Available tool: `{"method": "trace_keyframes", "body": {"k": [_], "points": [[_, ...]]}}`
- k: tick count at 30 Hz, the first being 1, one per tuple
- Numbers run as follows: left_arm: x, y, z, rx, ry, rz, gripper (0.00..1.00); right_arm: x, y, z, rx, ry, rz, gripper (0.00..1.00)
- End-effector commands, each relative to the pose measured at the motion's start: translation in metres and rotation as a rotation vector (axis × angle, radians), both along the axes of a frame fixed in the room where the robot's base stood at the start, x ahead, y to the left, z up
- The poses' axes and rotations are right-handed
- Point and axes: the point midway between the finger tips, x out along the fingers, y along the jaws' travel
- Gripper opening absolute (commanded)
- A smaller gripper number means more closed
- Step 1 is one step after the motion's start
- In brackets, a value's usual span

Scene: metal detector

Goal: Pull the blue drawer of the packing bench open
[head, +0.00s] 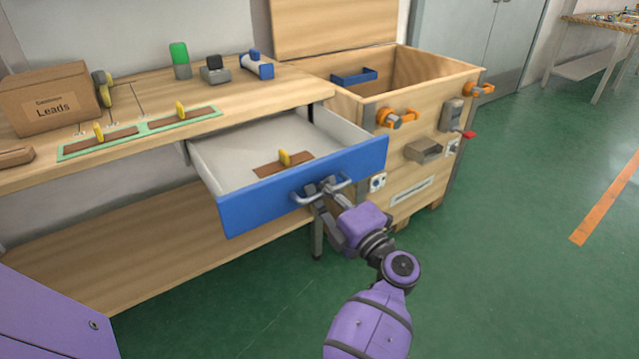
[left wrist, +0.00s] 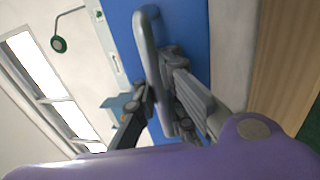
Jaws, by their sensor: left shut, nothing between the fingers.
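The blue drawer (head: 300,186) of the packing bench (head: 185,120) stands pulled well out, its pale inside showing. A brown board with a yellow piece (head: 284,160) lies in it. The grey bar handle (head: 338,183) is on the blue front; it also shows large in the left wrist view (left wrist: 148,58). My left gripper (head: 325,187) is at the handle, its fingers shut with nothing gripped between them. In the left wrist view the fingers (left wrist: 163,90) overlap the handle bar; I cannot tell whether they touch it. My right gripper is in neither view.
A wooden crate (head: 440,90) with orange latches and an open lid stands right of the drawer. A cardboard box (head: 50,98) and small tools sit on the bench top. The green floor (head: 510,240) is clear in front and to the right.

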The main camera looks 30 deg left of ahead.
Motion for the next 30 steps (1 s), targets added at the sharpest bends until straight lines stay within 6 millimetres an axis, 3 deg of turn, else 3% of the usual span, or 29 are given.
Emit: {"method": "trace_keyframes", "body": {"k": [18,23,30], "points": [[-0.0032,-0.0033,-0.0076,-0.009,0.010,0.002,0.00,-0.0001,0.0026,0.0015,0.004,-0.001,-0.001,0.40],[-0.0030,-0.0031,-0.0066,-0.007,0.009,0.002,0.18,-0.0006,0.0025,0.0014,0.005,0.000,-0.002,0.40],[-0.0022,-0.0033,-0.0033,-0.004,0.004,0.002,0.18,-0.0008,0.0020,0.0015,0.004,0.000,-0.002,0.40]]}}
